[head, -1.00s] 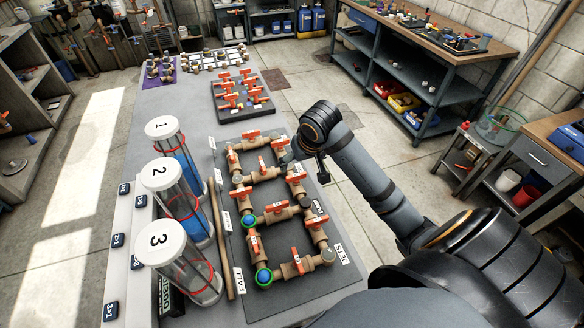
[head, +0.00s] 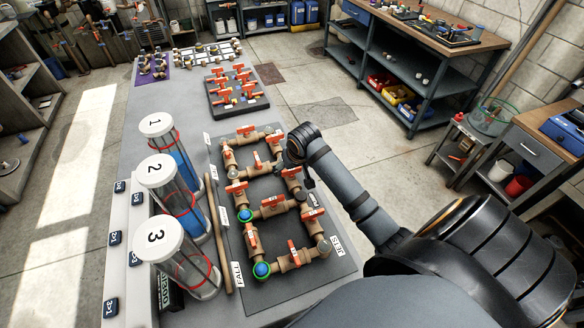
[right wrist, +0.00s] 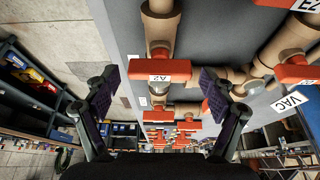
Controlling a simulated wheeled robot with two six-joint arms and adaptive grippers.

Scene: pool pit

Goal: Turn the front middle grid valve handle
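The valve grid is a ladder of tan pipes with orange handles on a dark board (head: 310,262) on the bench. In the right wrist view, an orange handle labelled A2 (right wrist: 160,70) lies crosswise on a tan pipe. My right gripper (right wrist: 160,77) is open, with one finger to each side of this handle and a gap on both sides. In the head view, my right wrist covers the gripper and part of the grid's right side. An orange handle (head: 292,172) shows beside it; I cannot tell if it is A2. My left gripper is not in view.
Numbered clear cylinders (head: 185,255) stand along the grid's left, with a wooden rod (head: 220,245) between. Another board of orange valves (head: 238,92) lies farther along the bench. Open floor and shelving (head: 400,65) are to the right.

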